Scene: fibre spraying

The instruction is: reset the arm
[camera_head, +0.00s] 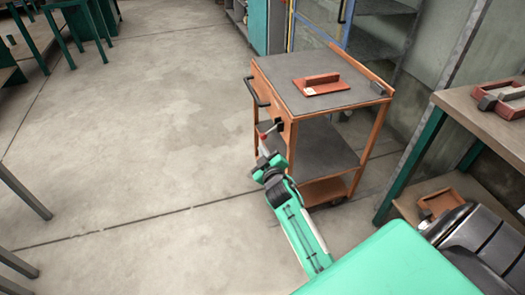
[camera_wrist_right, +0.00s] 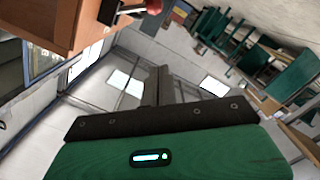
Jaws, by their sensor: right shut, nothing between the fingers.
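My right arm (camera_head: 302,228) comes in from the lower right and reaches up to the left side of an orange cart (camera_head: 365,150). My right gripper (camera_head: 268,148) is at the arm's far end, in front of the cart's left side. In the wrist view, the gripper (camera_wrist_right: 165,88) shows dark fingers closed together with nothing between them. A small red-tipped part shows near the gripper in the head view; whether they touch cannot be told. My left gripper is not in view.
The cart has a grey top (camera_head: 350,98) with a red-brown tool (camera_head: 322,83) on it. A workbench (camera_head: 455,95) with a red tray (camera_head: 500,97) stands at the right. Green tables (camera_head: 70,15) stand at the upper left. The concrete floor (camera_head: 150,120) left of the cart is clear.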

